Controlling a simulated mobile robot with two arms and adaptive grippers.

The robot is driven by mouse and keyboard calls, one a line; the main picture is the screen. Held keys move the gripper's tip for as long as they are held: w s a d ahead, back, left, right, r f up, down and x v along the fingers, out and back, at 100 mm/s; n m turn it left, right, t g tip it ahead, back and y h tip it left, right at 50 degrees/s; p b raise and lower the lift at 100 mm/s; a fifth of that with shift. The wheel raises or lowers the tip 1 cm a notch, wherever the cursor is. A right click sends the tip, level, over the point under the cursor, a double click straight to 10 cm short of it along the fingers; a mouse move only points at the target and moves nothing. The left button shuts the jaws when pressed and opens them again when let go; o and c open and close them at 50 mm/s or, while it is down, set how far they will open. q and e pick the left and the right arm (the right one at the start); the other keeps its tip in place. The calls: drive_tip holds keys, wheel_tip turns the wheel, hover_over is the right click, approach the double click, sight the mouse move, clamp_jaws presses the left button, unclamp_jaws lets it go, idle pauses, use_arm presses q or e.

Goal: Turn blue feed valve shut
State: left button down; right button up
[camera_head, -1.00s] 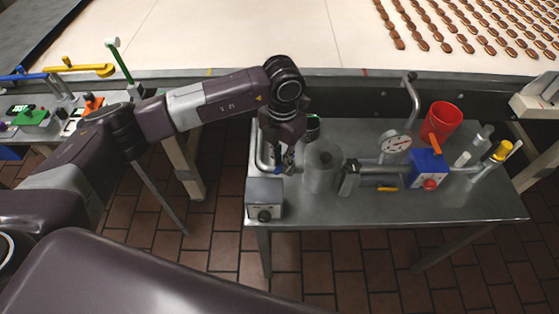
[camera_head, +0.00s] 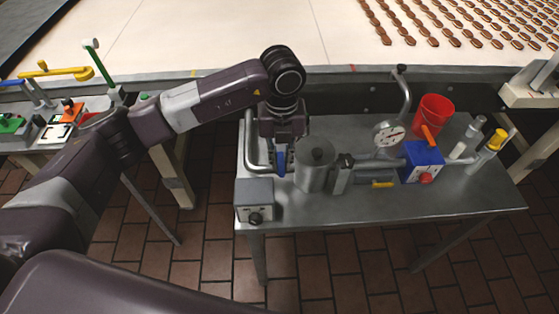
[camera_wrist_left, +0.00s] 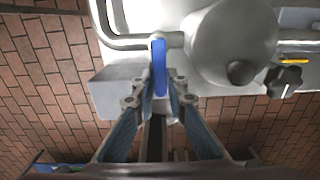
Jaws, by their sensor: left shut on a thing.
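The blue feed valve handle (camera_head: 281,160) is on the bent metal pipe (camera_head: 250,145) just left of the steel pot (camera_head: 315,172). My left gripper (camera_head: 280,150) comes down over it from behind. In the left wrist view the blue handle (camera_wrist_left: 159,66) lies between the fingertips of my left gripper (camera_wrist_left: 160,98), which is shut on it. There the handle runs lengthwise away from me, about crosswise to the short pipe (camera_wrist_left: 128,42) leading to the pot. The valve body is mostly hidden by the handle and gripper. My right gripper is not in view.
A grey control box (camera_head: 255,198) stands at the table's front left corner. A pressure gauge (camera_head: 389,135), a blue box (camera_head: 421,160) and a red bucket (camera_head: 433,116) stand to the right. The front right of the steel table (camera_head: 440,195) is bare.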

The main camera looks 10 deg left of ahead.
sight(282, 167)
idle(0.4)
use_arm(q)
drive_tip(key=c, duration=1.9)
unclamp_jaws()
drive_tip(key=shift+c, duration=0.2)
wheel_tip(282, 167, up, 12)
